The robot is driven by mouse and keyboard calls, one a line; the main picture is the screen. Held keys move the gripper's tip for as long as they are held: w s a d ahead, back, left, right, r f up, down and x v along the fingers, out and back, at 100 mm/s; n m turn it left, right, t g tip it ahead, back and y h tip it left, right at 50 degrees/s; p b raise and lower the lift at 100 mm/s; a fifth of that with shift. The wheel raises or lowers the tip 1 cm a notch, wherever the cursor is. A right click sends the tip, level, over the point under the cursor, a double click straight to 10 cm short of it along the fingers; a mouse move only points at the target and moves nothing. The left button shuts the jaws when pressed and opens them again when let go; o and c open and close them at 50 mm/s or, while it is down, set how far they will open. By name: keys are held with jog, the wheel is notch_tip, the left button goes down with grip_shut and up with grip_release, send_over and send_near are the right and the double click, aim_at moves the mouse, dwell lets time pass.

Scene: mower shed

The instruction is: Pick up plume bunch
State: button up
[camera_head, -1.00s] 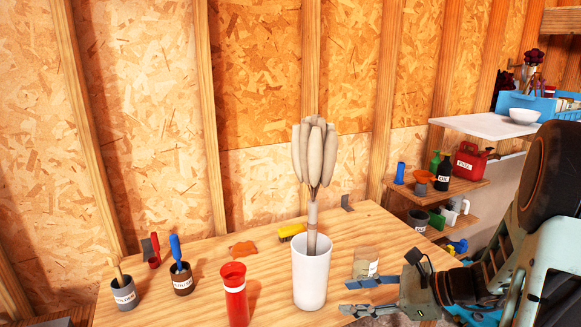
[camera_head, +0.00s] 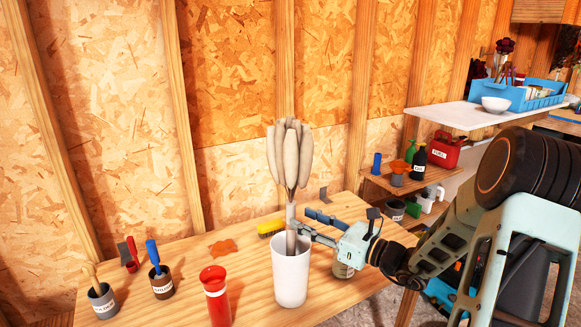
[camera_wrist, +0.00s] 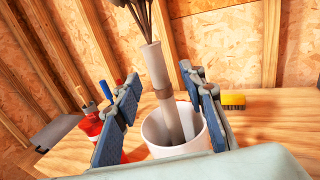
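The plume bunch (camera_head: 290,160) has pale grey-beige plumes on a wrapped stem and stands upright in a white cup (camera_head: 291,275) on the wooden table. In the wrist view its stem (camera_wrist: 157,75) rises, leaning, from the white cup (camera_wrist: 153,130); the plume heads are cut off at the top. My gripper (camera_head: 308,221) comes in from the right at stem height, just above the cup rim. In the wrist view my gripper (camera_wrist: 160,76) is open, with one finger on each side of the stem and gaps on both sides.
A red cup (camera_head: 216,300) stands left of the white cup. Two labelled pots with tools, a grey one (camera_head: 102,302) and a brown one (camera_head: 162,284), are farther left. A yellow brush (camera_head: 270,227) lies behind, and a jar (camera_head: 343,268) is under my gripper.

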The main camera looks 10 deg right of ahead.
aim_at(294, 217)
jog(key=x, duration=0.2)
jog(key=p+x, duration=0.1)
jog(key=x, duration=0.2)
jog(key=shift+s+a+f, duration=0.1)
jog(key=shift+s+f, duration=0.05)
jog(key=shift+f, duration=0.05)
grip_shut()
